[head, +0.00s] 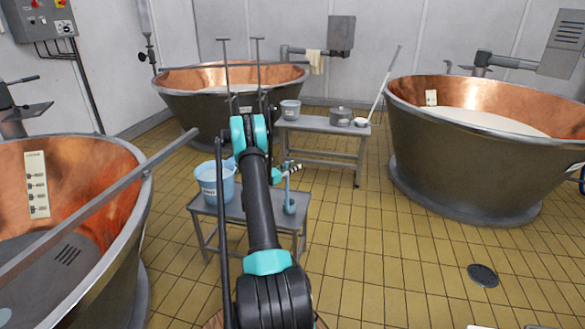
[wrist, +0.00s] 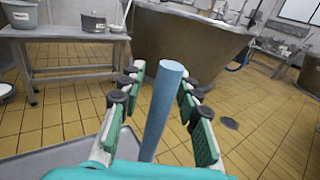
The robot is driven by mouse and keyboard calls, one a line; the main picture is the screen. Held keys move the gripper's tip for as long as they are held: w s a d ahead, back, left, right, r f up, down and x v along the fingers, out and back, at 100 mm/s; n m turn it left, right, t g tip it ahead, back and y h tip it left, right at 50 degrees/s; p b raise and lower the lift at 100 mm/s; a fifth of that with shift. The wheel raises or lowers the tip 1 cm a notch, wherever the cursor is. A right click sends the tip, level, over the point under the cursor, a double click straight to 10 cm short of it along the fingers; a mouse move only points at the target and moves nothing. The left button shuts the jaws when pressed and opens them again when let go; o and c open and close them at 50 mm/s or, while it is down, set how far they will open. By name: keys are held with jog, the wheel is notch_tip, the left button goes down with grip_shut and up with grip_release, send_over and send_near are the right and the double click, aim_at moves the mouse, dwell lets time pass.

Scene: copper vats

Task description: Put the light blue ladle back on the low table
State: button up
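The light blue ladle (head: 289,203) is upright, its bowl at the right end of the low grey table (head: 234,207). I cannot tell whether the bowl touches the tabletop. In the wrist view its handle (wrist: 164,108) rises between the fingers of my gripper (wrist: 160,115), with a gap visible on both sides; the bowl is hidden there. In the head view my gripper (head: 287,172) is at the handle's upper part, above the table. A bare part of the tabletop (wrist: 62,158) shows at lower left in the wrist view.
A light blue bucket (head: 209,186) of white liquid stands on the low table's left half. A farther bench (head: 309,125) holds a small bucket (head: 290,109), a pot (head: 340,116) and a white ladle (head: 360,122). Large copper vats (head: 480,170) stand around; tiled floor is free at right.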

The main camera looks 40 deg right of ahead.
jog(key=shift+r, duration=0.1)
jog(key=s+a, duration=0.1)
jog(key=a, duration=1.1)
jog(key=s+a+r+m+t+y, duration=0.1)
jog(key=s+a+r+m+y, duration=0.85)
jog(key=a, duration=0.55)
jog(key=s+a+f+m+t+y, duration=0.1)
jog(key=s+a+m+y, duration=0.7)
jog(key=s+a, duration=1.6)
jog(key=s+f+m, duration=0.1)
jog(key=s+m, duration=0.1)
jog(key=s, duration=0.1)
jog(key=shift+s, duration=0.2)
